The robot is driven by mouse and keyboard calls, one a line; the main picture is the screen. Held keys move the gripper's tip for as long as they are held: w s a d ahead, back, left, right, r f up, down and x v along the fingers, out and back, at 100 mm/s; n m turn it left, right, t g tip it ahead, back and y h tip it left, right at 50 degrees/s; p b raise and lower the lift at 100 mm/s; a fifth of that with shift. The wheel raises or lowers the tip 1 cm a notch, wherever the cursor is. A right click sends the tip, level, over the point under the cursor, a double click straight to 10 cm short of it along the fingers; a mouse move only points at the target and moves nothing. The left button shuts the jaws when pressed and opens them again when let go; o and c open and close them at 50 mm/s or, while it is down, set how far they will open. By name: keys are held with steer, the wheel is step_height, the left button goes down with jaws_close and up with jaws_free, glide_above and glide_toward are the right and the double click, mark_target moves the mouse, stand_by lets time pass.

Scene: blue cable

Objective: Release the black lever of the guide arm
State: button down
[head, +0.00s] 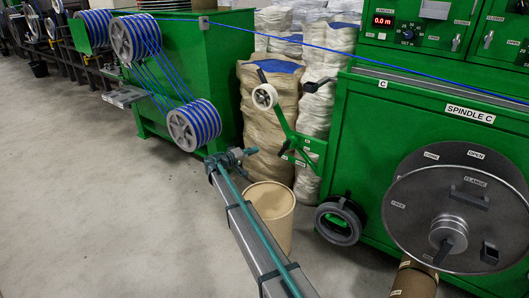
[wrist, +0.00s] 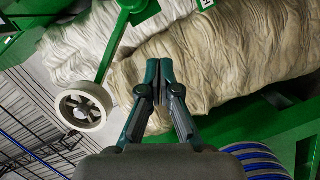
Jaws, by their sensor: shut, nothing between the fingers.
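The green guide arm (head: 282,120) carries a white roller (head: 264,96) and joins a green bracket (head: 312,146) on the spindle cabinet. In the wrist view the green arm (wrist: 111,50) and white roller (wrist: 84,107) are left of my gripper (wrist: 160,66). Its fingers are together, empty, and apart from the arm. In the head view my gripper (head: 236,155) is lower left of the roller.
Wrapped sacks (head: 270,110) stand behind the guide arm. A brown drum (head: 270,212) stands beside my arm. Blue cable runs over pulleys (head: 194,125) at left and across to the cabinet (head: 365,130). A large spindle flange (head: 455,205) is at right.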

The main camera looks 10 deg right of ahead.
mark_target(286, 147)
steer(key=w+d+f+b, duration=0.2)
steer(key=w+d, duration=0.1)
steer(key=d, duration=0.7)
steer(key=shift+d+f+b, duration=0.15)
steer(key=shift+f+b, duration=0.2)
steer(key=shift+f, duration=0.05)
steer(key=shift+w+d, duration=0.1)
